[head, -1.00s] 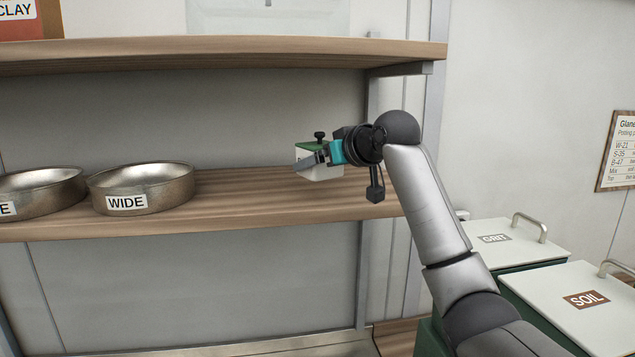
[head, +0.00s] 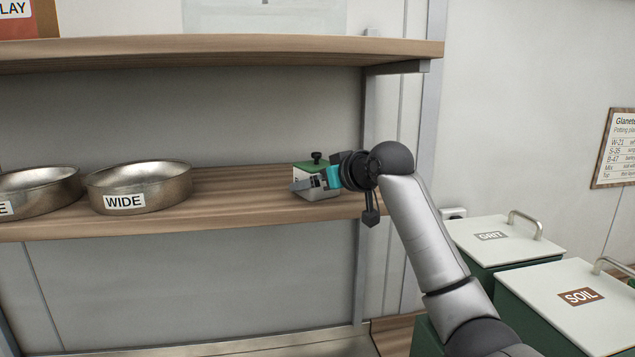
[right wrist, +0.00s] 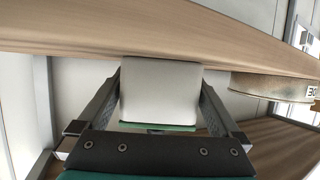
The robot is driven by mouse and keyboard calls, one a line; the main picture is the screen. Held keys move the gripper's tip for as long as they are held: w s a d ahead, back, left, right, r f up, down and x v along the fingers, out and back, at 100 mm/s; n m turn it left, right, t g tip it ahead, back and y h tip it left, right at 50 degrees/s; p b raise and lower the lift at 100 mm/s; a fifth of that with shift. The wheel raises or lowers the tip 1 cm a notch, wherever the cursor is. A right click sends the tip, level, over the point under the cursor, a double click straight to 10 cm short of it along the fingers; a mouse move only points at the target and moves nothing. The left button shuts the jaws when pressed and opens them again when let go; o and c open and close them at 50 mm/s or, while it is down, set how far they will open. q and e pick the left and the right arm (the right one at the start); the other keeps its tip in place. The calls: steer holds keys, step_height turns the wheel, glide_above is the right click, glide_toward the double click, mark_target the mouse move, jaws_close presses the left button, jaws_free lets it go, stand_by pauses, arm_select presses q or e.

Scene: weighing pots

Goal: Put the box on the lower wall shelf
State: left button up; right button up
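The box (head: 318,191) is white with a green top and a dark knob. It is at the right end of the lower wall shelf (head: 240,197), low at the board. My right gripper (head: 306,183) has a finger on either side of it. In the right wrist view the white box (right wrist: 160,90) fills the space between the fingertips, which appear to touch its sides. There its base meets the edge of the wooden board (right wrist: 160,35); I cannot tell whether it bears on it. My left gripper is not in view.
A metal pan marked WIDE (head: 140,188) and another pan (head: 38,190) stand to the left on the same shelf. The upper shelf (head: 220,52) hangs above. A post (head: 370,120) is just behind the gripper. GRIT (head: 505,240) and SOIL (head: 570,290) bins are at the lower right.

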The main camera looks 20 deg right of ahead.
steer(key=shift+r, duration=0.15)
steer(key=b+v, duration=0.3)
steer(key=v, duration=0.9)
stand_by(0.3)
